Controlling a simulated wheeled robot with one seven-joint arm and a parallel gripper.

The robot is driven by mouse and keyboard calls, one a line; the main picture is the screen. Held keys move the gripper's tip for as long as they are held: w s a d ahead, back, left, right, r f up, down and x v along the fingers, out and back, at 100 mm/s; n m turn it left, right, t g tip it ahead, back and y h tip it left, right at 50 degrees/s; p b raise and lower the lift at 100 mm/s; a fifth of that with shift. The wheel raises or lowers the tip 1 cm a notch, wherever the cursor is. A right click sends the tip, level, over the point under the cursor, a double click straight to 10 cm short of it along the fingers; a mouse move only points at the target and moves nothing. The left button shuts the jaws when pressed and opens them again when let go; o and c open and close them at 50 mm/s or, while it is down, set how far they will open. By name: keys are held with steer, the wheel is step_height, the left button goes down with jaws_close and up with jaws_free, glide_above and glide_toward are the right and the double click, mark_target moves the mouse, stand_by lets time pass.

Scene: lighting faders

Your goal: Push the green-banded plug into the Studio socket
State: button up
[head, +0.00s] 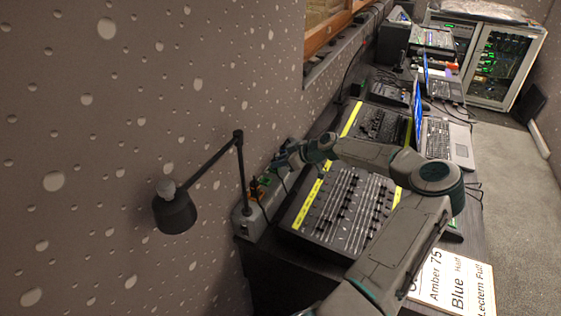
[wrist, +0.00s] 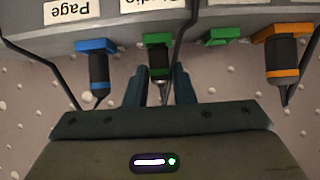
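In the wrist view the green-banded plug (wrist: 158,58) has a black body and stands at a green collar on the grey box, in line with the partly cut-off Studio label (wrist: 152,4). I cannot tell how deep it sits. My gripper (wrist: 160,76) has its two fingers on either side of the plug's cable end, with small gaps showing, so it looks open. In the head view my gripper (head: 279,160) is over the grey socket box (head: 248,222), and hides part of it.
A blue-banded plug (wrist: 97,65) is by the Page label (wrist: 70,10). An orange-banded plug (wrist: 281,58) stands on the other side, with a bare green collar (wrist: 221,36) between. Black cables hang close by. A lamp (head: 176,212) and a fader desk (head: 345,205) flank the box.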

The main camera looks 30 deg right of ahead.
steer(key=o, duration=0.5)
steer(key=shift+f, duration=0.35)
steer(key=shift+r, duration=0.1)
steer(key=shift+r, duration=0.1)
steer(key=b+v, duration=0.2)
steer(key=v, duration=1.1)
steer(key=shift+s+r+b, duration=0.2)
steer(key=shift+s+b, duration=0.1)
steer(key=shift+d, duration=0.1)
